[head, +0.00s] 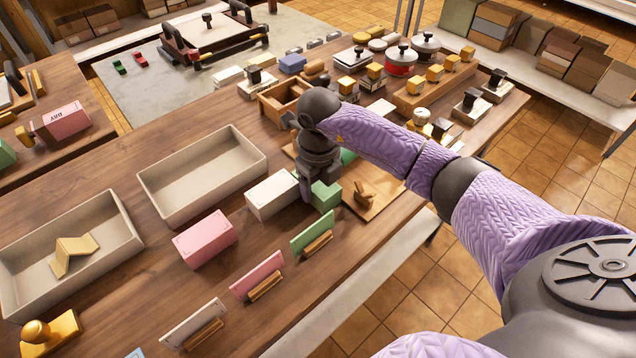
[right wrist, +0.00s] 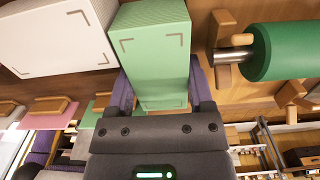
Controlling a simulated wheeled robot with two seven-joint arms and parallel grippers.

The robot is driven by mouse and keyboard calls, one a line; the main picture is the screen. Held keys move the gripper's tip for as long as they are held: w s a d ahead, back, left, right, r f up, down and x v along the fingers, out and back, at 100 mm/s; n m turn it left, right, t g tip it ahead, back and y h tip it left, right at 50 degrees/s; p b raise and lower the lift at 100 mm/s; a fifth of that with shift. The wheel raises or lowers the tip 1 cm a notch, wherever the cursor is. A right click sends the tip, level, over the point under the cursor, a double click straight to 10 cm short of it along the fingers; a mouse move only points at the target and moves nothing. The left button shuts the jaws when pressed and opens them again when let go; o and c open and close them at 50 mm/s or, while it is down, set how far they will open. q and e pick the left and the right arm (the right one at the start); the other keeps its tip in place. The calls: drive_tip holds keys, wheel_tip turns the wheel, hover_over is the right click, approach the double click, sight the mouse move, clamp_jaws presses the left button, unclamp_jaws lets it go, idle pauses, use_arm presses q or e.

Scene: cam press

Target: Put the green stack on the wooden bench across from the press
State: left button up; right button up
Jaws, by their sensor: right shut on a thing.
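The green stack (head: 325,196) is a pale green block of paper on the wooden bench (head: 120,170), right of a white stack (head: 273,194). My right gripper (head: 316,192) points down and is shut on it. In the right wrist view the green stack (right wrist: 152,50) sits between both fingers of my right gripper (right wrist: 158,88), with corner marks on its face. I cannot tell whether it touches the bench. A framed device with a flat bed, perhaps the press (head: 210,38), stands at the back on a grey surface. My left gripper is not in view.
A pink stack (head: 207,239) and an empty tray (head: 202,175) lie to the left. Green (head: 312,234), pink (head: 258,275) and white (head: 193,324) cards stand in front. A green roller (right wrist: 284,50) is close beside my gripper. Another wooden bench (head: 55,160) is far left.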

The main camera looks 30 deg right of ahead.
drive_tip(key=o, duration=1.1)
drive_tip(key=shift+f, duration=0.1)
wheel_tip(320, 180, up, 12)
drive_tip(key=p, duration=0.2)
drive_tip(key=shift+p, duration=0.4)
